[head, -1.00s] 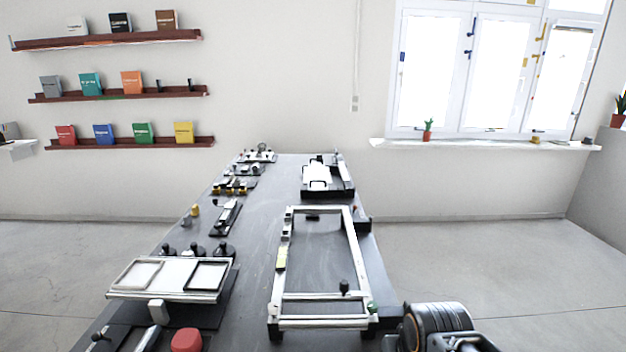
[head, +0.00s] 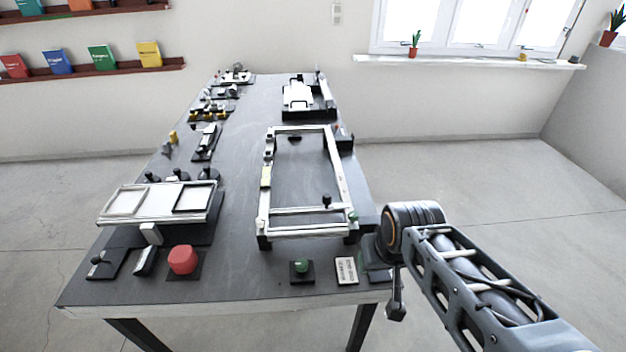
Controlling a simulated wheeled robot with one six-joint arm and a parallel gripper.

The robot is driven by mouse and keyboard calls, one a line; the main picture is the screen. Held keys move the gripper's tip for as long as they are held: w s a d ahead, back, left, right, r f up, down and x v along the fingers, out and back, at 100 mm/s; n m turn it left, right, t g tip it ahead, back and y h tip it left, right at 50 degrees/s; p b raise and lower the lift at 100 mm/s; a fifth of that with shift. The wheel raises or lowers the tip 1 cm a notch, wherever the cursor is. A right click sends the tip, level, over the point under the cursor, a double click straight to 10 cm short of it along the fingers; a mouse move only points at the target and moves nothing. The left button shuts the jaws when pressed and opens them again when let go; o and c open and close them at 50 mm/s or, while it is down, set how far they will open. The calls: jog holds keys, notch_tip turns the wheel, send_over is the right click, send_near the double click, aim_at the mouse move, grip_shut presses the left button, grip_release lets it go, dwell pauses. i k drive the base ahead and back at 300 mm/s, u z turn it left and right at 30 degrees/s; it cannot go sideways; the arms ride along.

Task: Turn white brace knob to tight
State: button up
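A white and silver rectangular frame (head: 338,175) stands on the right half of the dark table, with a crossbar (head: 300,211) near its front end. A black knob (head: 327,201) stands upright on the crossbar. A small green knob (head: 352,216) is at the frame's front right corner. I cannot make out which part is the white brace knob, or its setting. My arm reaches in from the lower right, with a large round joint beside the table's right edge. My gripper's fingers do not show.
The table (head: 240,255) also bears a white two-pane panel (head: 158,218) at left, a red button (head: 183,261), a green knob on a black base (head: 301,267) and a small label plate (head: 346,270) near the front edge. A white device (head: 297,95) stands at the back right.

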aim_at(261, 222)
jog(key=u, duration=2.55)
jog(key=i, duration=0.35)
jog(key=z, duration=0.15)
